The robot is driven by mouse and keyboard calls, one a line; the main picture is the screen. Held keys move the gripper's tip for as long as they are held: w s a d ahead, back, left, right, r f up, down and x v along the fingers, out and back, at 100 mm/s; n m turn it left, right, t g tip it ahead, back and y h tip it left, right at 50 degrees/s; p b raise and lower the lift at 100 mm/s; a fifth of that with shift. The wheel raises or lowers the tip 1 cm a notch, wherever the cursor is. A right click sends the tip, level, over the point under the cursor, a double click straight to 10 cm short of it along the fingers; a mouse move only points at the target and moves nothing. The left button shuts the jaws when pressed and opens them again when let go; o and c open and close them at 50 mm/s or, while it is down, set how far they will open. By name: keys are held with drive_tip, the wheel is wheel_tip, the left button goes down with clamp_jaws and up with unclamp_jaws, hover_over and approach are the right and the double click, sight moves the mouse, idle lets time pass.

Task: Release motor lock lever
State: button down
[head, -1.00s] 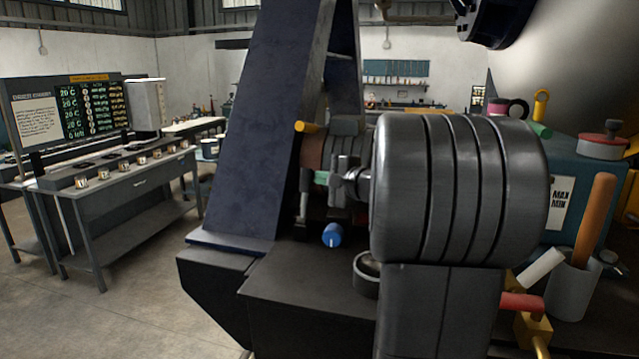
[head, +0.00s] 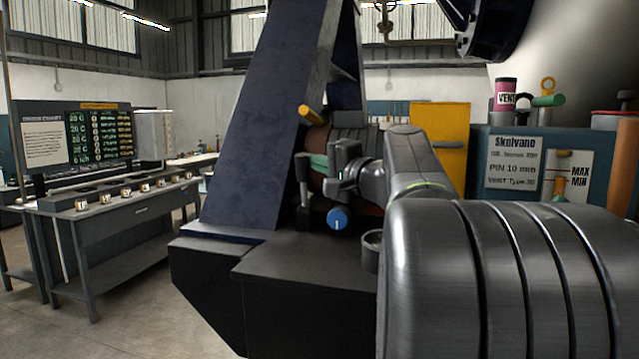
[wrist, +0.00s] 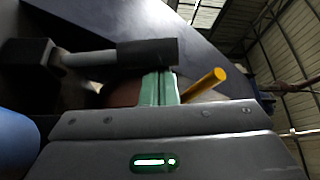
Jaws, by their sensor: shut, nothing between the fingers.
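An upright lever with a black grip (head: 303,167), grey rod and black base stands on the dark machine bed in the head view. In the wrist view it lies sideways, with its grip (wrist: 148,53) across the upper middle. I take it for the motor lock lever; no label is readable. My gripper (head: 317,161) points left, its green fingers together and empty, right by the grip. The fingertips (wrist: 160,77) also show in the wrist view, just at the grip's edge; I cannot tell whether they touch. A brownish motor body (head: 316,139) is partly hidden behind.
A blue knob (head: 337,219) sits low beside the lever. A yellow rod (head: 310,115) sticks out above my fingers. A big dark slanted frame (head: 255,130) rises behind. A teal unit (head: 482,160) stands right; a control bench (head: 130,205) stands left across open floor.

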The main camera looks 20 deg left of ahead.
sight(300, 167)
drive_tip(key=shift+s+f+b, duration=0.25)
drive_tip(key=shift+s+b, duration=0.6)
drive_tip(key=shift+s, duration=0.15)
drive_tip(key=shift+s+f+b, duration=0.25)
drive_tip(key=shift+s+b, duration=0.6)
drive_tip(key=shift+s, duration=0.15)
drive_tip(key=shift+d, duration=0.1)
drive_tip(key=b+v, duration=0.1)
drive_tip(key=v, duration=0.6)
drive_tip(key=shift+d, duration=0.2)
drive_tip(key=w+a+m+h+p, duration=0.1)
drive_tip(key=w+a+m+p, duration=0.1)
drive_tip(key=w+p, duration=0.3)
drive_tip(key=w+a+r+m+g+h+p, duration=0.1)
drive_tip(key=w+a+p, duration=0.4)
drive_tip(key=p, duration=0.8)
drive_tip(key=shift+w+r+m+p, duration=0.2)
drive_tip(key=shift+w+m+p, duration=0.25)
drive_tip(key=shift+w, duration=0.4)
